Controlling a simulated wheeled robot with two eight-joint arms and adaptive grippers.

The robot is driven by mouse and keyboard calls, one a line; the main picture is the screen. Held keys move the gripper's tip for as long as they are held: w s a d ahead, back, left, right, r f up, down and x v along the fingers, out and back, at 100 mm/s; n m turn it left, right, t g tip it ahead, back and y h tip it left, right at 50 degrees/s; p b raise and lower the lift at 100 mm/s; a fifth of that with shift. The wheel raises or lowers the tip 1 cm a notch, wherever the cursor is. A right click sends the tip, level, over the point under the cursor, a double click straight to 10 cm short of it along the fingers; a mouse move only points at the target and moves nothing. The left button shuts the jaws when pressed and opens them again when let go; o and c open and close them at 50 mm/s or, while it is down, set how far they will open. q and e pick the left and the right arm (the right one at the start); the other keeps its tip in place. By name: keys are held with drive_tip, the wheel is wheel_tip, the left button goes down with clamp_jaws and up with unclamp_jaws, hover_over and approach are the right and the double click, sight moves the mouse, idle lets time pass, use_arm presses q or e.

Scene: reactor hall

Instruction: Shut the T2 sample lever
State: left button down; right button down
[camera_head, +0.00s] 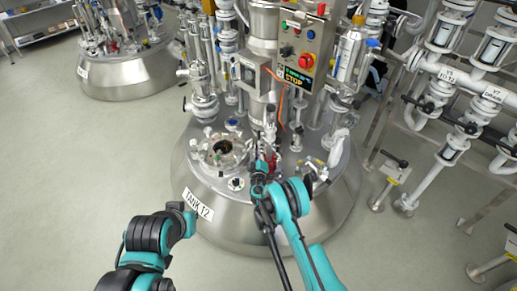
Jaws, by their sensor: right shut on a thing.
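The steel tank labelled TANK T2 (198,203) stands in the middle, its lid crowded with fittings. My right gripper (259,172) is over the front of the lid, right of the round open port (222,147). It is shut on a small part there, which I take to be the T2 sample lever; the fingers and arm hide most of it, and its angle is not clear. A small red fitting (273,162) shows just beside the fingers. My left gripper (184,211) is in front of the tank, away from the lid; its fingers are too unclear to tell open or shut.
A control box (305,48) with a red stop button stands above the lid. Tall pipes and valves crowd the back of the lid. A rack of white pipes (447,85) with dark-handled valves stands at right. Another tank (125,75) is at upper left. The floor at left is clear.

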drive_tip(key=c, duration=1.5)
unclamp_jaws()
drive_tip(key=shift+c, duration=0.2)
wheel_tip(320, 180, up, 10)
drive_tip(key=s+r+p, duration=0.3)
drive_tip(key=s+r, duration=0.2)
drive_tip(key=r, duration=0.2)
drive_tip(key=shift+s, duration=0.2)
